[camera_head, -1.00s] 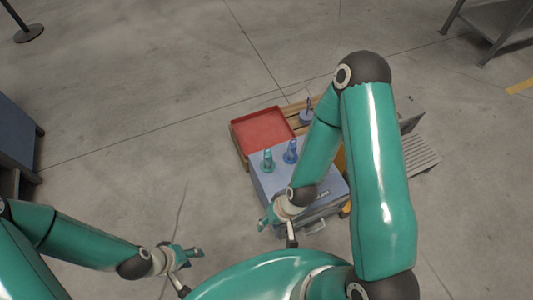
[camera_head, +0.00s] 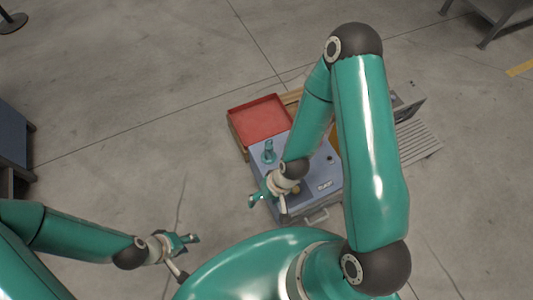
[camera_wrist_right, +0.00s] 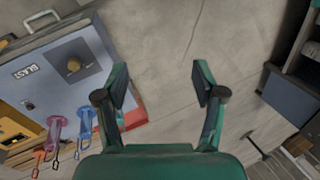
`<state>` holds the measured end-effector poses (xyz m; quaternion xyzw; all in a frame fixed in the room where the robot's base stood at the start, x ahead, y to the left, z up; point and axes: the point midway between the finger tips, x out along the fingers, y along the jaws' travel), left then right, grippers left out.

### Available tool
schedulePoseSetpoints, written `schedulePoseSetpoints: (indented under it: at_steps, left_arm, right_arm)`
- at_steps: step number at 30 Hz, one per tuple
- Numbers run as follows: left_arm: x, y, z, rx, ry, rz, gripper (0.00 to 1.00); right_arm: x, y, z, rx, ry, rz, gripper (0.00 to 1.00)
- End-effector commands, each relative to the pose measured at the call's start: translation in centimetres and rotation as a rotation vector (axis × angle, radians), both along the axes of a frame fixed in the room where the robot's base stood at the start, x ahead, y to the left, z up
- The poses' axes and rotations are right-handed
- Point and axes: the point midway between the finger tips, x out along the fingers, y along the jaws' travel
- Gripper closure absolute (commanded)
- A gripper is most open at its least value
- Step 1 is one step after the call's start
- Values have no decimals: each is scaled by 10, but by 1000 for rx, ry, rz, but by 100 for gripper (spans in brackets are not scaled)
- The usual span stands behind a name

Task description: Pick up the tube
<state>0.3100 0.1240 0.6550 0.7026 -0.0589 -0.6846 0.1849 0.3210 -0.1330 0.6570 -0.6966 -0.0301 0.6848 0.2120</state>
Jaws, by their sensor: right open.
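I cannot tell for sure which thing is the tube. In the right wrist view a purple-pink piece (camera_wrist_right: 56,130) and a blue piece (camera_wrist_right: 85,122), each with a metal hook, show at the box's edge. A red piece (camera_wrist_right: 39,156) is beside them. My right gripper (camera_head: 268,210) is open, over the box's near left edge; its fingers (camera_wrist_right: 160,85) have only floor between them in the wrist view. My left gripper (camera_head: 182,257) is open and empty over the floor, left of the box.
A red tray (camera_head: 260,121) lies behind the box. A grey ribbed panel (camera_head: 418,145) is to the right, partly behind my right arm. A dark cabinet (camera_head: 12,135) stands at the left edge. The floor left of the box is clear.

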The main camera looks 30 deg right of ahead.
Motion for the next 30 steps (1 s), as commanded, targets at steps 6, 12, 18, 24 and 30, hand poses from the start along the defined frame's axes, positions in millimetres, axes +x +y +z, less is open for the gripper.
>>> schedulePoseSetpoints:
  at_steps: [6, 12, 18, 24, 30]
  left_arm:
    - [0, 0, -58, 0, 0, 0, 60]
    - [0, 0, -120, 0, 1, 1, 60]
    - [0, 0, -177, 0, 0, 1, 60]
    - [0, 0, -219, 0, 0, 1, 60]
    - [0, 0, -235, 0, 0, 1, 60]
  right_arm:
    - [55, -33, -46, 16, 73, -388, 31]
    - [118, -77, -74, 72, 183, -898, 31]
    - [171, -129, -83, 169, 304, -1420, 31]
    - [200, -172, -74, 269, 413, -1826, 31]
    - [211, -193, -64, 327, 479, -2030, 31]
